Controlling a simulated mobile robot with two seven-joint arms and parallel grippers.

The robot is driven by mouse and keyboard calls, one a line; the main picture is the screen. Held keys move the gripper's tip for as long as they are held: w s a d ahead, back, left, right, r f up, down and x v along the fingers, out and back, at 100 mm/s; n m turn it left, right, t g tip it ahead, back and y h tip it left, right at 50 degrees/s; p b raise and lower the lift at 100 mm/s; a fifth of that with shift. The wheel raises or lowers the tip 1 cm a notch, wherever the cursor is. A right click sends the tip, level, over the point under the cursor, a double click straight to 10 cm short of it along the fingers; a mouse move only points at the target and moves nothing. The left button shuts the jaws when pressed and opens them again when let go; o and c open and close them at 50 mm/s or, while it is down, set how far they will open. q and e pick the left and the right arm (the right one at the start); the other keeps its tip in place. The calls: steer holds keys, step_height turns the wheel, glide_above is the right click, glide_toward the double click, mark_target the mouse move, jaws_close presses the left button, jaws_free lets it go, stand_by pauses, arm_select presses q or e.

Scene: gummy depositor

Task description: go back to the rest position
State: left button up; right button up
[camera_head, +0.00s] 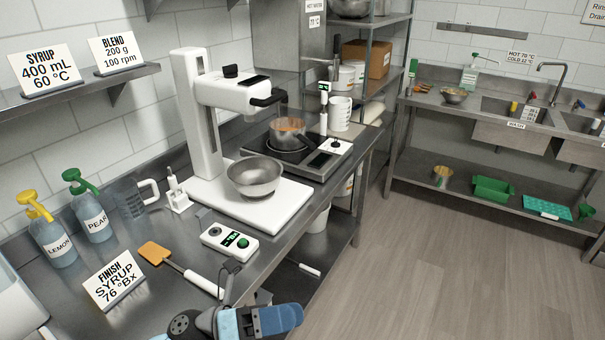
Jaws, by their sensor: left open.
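My left gripper (240,285) is at the bottom centre, at the front edge of the steel bench (165,310), with my blue and grey arm below it. Its thin dark fingers are small in view; it is open and I see nothing held in it. It is in front of the small white control box (230,242) with a green display, and right of the orange spatula (155,253). My right gripper is not in view.
A white stand mixer (205,130) holds a steel bowl (253,177). Behind it a pot (288,134) sits on a hot plate. Lemon (55,243) and pear (92,219) pump bottles and a Finish Syrup sign (114,280) stand left. The floor (430,260) at right is clear.

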arm_select(q)
steer(key=w+a+f+n+t+y+p, duration=0.15)
steer(key=a+f+n+t+y, duration=0.3)
steer(key=n+t, duration=0.55)
steer(key=w+a+f+n+t+y, duration=0.2)
steer(key=a+f+n+t+y, duration=0.25)
steer(key=n, duration=0.95)
steer(key=s+a+f+n+g+y, duration=0.2)
steer(key=s+a+f+n+y, duration=0.2)
steer(key=s+f+n, duration=0.2)
steer(key=s+a+f+n+g+y+p, duration=0.1)
steer(key=s+a+f+n+y, duration=0.3)
steer(key=f+n, duration=0.5)
steer(key=shift+s+f+g+y+p, duration=0.3)
steer(key=shift+s+f+g+y, duration=0.25)
steer(key=shift+s+g, duration=0.35)
